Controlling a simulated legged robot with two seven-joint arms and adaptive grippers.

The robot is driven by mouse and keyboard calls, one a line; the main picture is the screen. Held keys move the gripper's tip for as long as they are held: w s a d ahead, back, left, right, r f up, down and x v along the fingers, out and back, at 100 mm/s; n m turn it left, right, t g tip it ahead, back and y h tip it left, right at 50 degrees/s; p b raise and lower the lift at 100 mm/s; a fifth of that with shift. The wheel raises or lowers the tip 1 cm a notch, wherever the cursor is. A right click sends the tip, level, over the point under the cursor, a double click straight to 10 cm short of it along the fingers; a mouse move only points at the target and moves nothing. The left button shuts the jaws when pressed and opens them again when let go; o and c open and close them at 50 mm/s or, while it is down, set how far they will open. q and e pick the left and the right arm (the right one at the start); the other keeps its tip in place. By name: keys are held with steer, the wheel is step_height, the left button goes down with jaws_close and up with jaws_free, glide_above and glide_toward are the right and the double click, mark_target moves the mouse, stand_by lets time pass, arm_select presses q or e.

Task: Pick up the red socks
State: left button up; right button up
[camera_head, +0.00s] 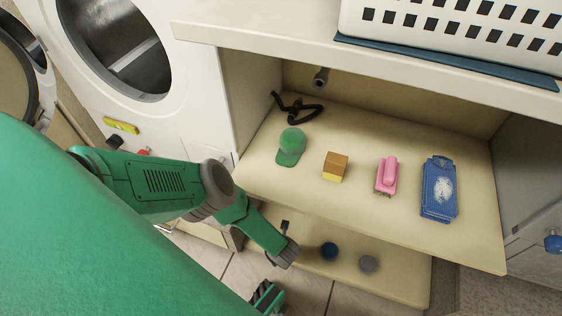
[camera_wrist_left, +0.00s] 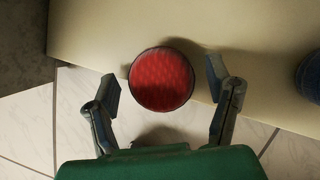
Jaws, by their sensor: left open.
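The red socks (camera_wrist_left: 162,79) show as a round rolled ball in the left wrist view, near the edge of a cream shelf. My left gripper (camera_wrist_left: 162,86) is open, with one finger on each side of the ball and visible gaps between. In the head view my left gripper (camera_head: 286,243) is at the left part of the lower shelf (camera_head: 400,284), and the socks cannot be made out there. Part of what looks like my right gripper (camera_head: 266,297) shows at the bottom edge; its fingers are not clear.
A blue ball (camera_head: 329,252) and a grey ball (camera_head: 368,264) lie right of my left gripper. The upper shelf (camera_head: 270,183) overhangs, holding a green cap (camera_head: 291,147), a sponge-like block (camera_head: 335,167), a pink brush (camera_head: 387,176) and a blue packet (camera_head: 439,188).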

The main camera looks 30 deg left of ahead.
arm_select(q)
steer(key=shift+w, duration=0.1)
steer(key=c, duration=1.3)
steer(key=shift+o, duration=0.2)
